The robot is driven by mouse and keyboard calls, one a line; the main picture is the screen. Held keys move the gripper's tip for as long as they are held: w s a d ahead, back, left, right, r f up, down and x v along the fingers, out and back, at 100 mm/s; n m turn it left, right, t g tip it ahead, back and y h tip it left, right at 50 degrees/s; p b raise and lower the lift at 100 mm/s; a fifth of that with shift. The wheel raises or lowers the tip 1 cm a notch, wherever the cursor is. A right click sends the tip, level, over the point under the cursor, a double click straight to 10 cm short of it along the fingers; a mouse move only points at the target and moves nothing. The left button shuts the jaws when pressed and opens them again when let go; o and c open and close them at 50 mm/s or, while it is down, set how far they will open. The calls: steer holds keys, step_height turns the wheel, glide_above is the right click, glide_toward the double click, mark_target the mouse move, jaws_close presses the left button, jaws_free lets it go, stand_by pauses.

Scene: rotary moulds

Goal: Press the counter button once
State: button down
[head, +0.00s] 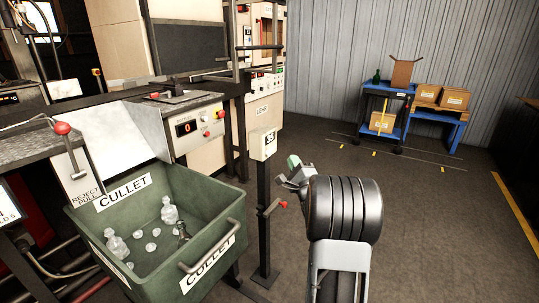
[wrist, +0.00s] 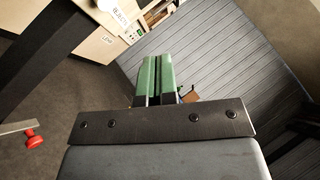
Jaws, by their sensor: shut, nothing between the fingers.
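I cannot tell which button is the counter's. My gripper (head: 294,161) is a little right of the pale box and slightly lower in the head view, apparently apart from it. Its green fingers (wrist: 158,78) are together and empty in the wrist view. The dark post (wrist: 40,55) crosses the upper left there.
A green cullet bin (head: 110,215) with clear glass pieces stands at the lower left. A red-knobbed lever (head: 283,204) sticks out from the post; its knob also shows in the wrist view (wrist: 33,138). A blue cart (head: 386,112) with boxes stands far right. Floor between is clear.

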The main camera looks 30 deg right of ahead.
steer(key=shift+w+a, duration=0.4)
steer(key=shift+w, duration=0.35)
steer(key=shift+w+a, duration=0.45)
steer(key=shift+w, duration=0.35)
steer(key=shift+w+a, duration=0.4)
steer(key=shift+w, duration=0.35)
steer(key=shift+w, duration=0.15)
stand_by(0.4)
steer(key=shift+w+a+b, duration=0.2)
steer(key=shift+w+b, duration=0.05)
steer(key=shift+b, duration=0.1)
steer(key=shift+w+a, duration=0.2)
steer(key=shift+w, duration=0.2)
stand_by(0.6)
steer(key=shift+s+d, duration=0.1)
steer(key=shift+s, duration=0.05)
stand_by(0.3)
steer(key=shift+s+d+b, duration=0.3)
steer(key=shift+s+b, duration=0.05)
steer(key=shift+s, duration=0.3)
steer(key=s+d, duration=0.1)
steer(key=s, duration=0.1)
steer(key=s+d, duration=0.1)
steer(key=s, duration=0.1)
steer(key=shift+s+d+b, duration=0.2)
steer(key=shift+b, duration=0.1)
